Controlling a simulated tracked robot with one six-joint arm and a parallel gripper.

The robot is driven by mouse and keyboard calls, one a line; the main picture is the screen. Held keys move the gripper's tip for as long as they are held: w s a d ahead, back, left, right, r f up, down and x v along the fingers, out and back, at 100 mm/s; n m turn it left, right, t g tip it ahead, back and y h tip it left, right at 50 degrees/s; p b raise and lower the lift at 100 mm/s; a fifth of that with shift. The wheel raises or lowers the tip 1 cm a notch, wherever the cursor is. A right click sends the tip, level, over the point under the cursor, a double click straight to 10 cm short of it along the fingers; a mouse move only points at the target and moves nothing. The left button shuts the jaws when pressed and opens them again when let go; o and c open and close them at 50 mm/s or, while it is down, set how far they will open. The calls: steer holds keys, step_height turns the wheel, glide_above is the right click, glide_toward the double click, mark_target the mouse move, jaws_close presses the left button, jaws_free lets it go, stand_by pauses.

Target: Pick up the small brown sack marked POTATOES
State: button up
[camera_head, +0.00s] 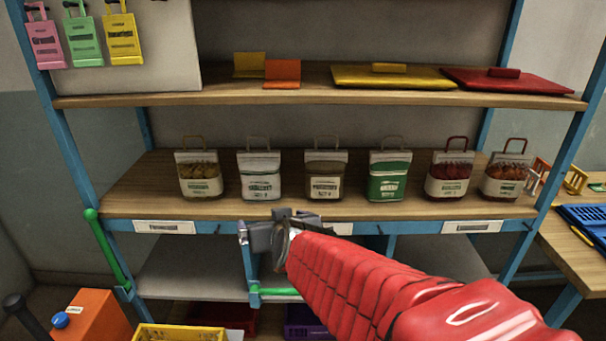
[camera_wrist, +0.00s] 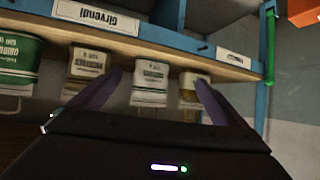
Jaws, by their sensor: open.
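A small brown sack (camera_head: 326,175) with a wire-like handle and a pale label stands upright third from the left on the middle shelf. Its label appears to read POTATOES, but the print is blurred. In the wrist view, which is upside down, the brown sack (camera_wrist: 88,62) is left of the fingers, beside the green sack. My gripper (camera_head: 265,228) is open and empty at the shelf's front edge, below and left of the brown sack. In the wrist view my fingers (camera_wrist: 158,78) frame the white sack (camera_wrist: 150,84), apart from it.
A yellowish sack (camera_head: 199,178) and the white sack (camera_head: 260,178) stand to the left, a green sack (camera_head: 389,177) and two reddish sacks (camera_head: 450,178) to the right. The upper shelf (camera_head: 210,92) overhangs them. Small gaps separate the sacks.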

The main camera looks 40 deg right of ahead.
steer(key=shift+o, duration=0.3)
steer(key=w+d+r+m+t+h, duration=0.1)
steer(key=w+d+h, duration=0.1)
steer(key=d, duration=0.5)
steer(key=shift+w+t+h, duration=0.3)
steer(key=shift+w+t, duration=0.05)
steer(key=shift+t, duration=0.05)
steer(key=s+d+r+m+t+h, duration=0.1)
steer(key=d+h, duration=0.3)
steer(key=d, duration=0.5)
steer(key=shift+r+m+h, duration=0.3)
steer(key=shift+r+m, duration=0.35)
steer(key=shift+m, duration=0.15)
